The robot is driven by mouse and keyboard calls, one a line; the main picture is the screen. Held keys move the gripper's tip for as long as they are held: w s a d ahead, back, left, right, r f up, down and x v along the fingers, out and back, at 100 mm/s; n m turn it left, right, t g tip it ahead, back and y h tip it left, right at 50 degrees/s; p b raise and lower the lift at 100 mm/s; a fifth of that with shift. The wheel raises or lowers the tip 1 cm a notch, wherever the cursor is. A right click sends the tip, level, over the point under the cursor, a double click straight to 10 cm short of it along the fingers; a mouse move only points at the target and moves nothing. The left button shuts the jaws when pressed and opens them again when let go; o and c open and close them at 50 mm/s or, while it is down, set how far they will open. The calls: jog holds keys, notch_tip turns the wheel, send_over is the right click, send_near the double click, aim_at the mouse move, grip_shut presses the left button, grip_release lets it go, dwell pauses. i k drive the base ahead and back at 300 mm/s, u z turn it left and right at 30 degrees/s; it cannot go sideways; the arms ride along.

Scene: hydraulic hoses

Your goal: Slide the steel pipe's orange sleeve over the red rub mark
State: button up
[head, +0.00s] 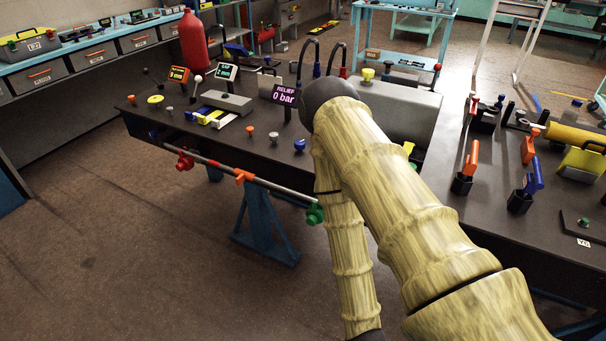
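The steel pipe (275,187) runs along the front edge of the dark bench, between a red end fitting (185,160) on the left and a green end fitting (314,213) on the right. The orange sleeve (244,176) sits around the pipe near its middle. The red rub mark (214,163) seems to be the small reddish patch to the left of the sleeve, with bare pipe between them. My arm, in a tan cover, bends at a dark elbow and hangs down to the bottom edge of the head view. My gripper is out of the picture.
The bench (260,147) carries a relief display (285,95) reading 0 bar, knobs and levers. A blue stand (262,232) is below the pipe. My arm covers part of the bench. The floor (110,230) in front left is clear.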

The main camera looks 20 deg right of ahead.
aim_at(241, 175)
jog(key=z, duration=0.15)
jog(key=k, duration=0.5)
jog(key=z, duration=1.1)
jog(key=i, duration=1)
jog(key=u, duration=2.5)
